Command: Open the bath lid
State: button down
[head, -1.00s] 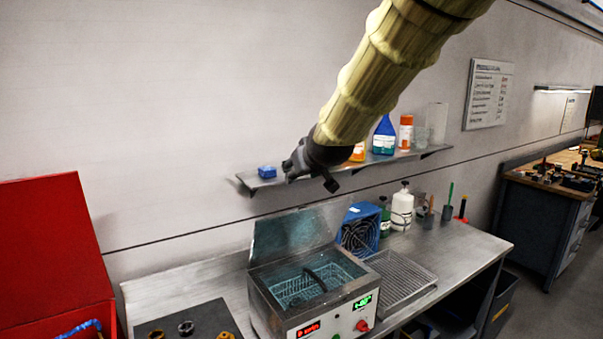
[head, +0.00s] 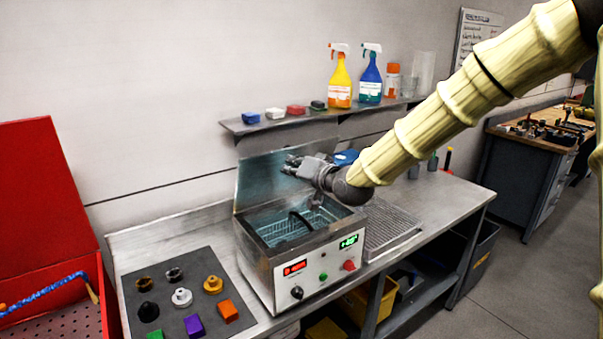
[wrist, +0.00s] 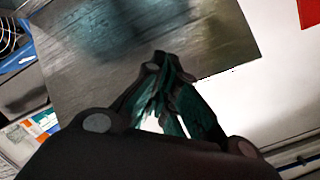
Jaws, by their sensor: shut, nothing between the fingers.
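The bath (head: 300,262) is a steel box on the bench with red and green displays on its front. Its lid (head: 254,184) stands raised at the back edge, tilted up, so the basin with a wire basket (head: 285,229) is uncovered. My gripper (head: 290,164) is shut and empty, above the basin and in front of the lid's upper right part. In the wrist view my gripper (wrist: 163,62) points at the grey lid plate (wrist: 110,60). I cannot tell whether the fingertips touch it.
A shelf (head: 285,124) with bottles and small blocks hangs behind the lid. A wire rack (head: 390,228) lies right of the bath. A dark mat (head: 175,285) with several parts lies left. An open red box (head: 50,200) stands far left.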

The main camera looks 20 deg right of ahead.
jog(key=s+d+f+m+t+b, duration=0.2)
jog(key=m, duration=0.1)
jog(key=s+d+f+m+t+y+b, duration=0.1)
jog(key=s+d+f+m+t, duration=0.1)
jog(key=d+f+m, duration=0.1)
jog(key=s+d+f+m+t+b, duration=0.2)
jog(key=f+m, duration=0.1)
jog(key=shift+s+d+f+m+y+b, duration=0.1)
jog(key=shift+d+f+m+y+b, duration=0.05)
jog(key=shift+d+m+y+b, duration=0.2)
jog(key=shift+s+d+m+t, duration=0.25)
jog(key=shift+s+m+t, duration=0.05)
jog(key=shift+m, duration=0.15)
jog(key=p+x, duration=0.6)
jog(key=x, duration=0.8)
